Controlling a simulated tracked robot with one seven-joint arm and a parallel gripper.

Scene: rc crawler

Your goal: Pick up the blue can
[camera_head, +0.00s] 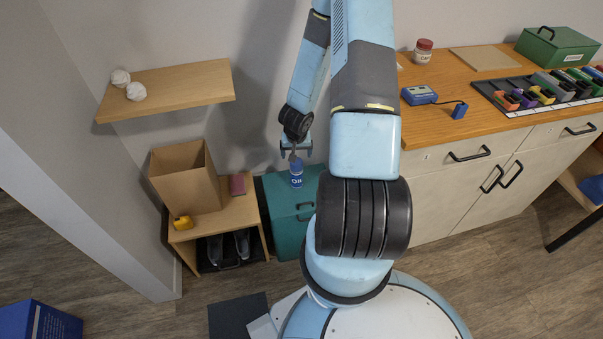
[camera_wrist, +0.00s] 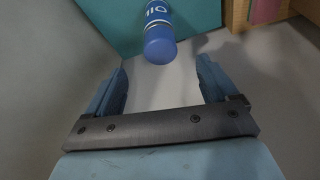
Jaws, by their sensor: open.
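A blue can (camera_head: 296,179) with white lettering stands at the top of a teal cabinet (camera_head: 286,205), in the middle of the head view. In the wrist view the can (camera_wrist: 158,30) is at the top centre, beyond the gripper's fingers, with one blue rounded end towards me. My gripper (camera_head: 296,150) is just above the can in the head view. In the wrist view its two fingers (camera_wrist: 162,72) are wide apart with nothing between them. The can lies roughly in line with the gap, apart from both fingers.
A wooden bench (camera_head: 234,215) with a cardboard box (camera_head: 186,178), a yellow item and a pink block stands left of the cabinet. A wooden shelf (camera_head: 185,85) juts from the wall above. A counter (camera_head: 440,128) with several items is at right. The wall is close behind the can.

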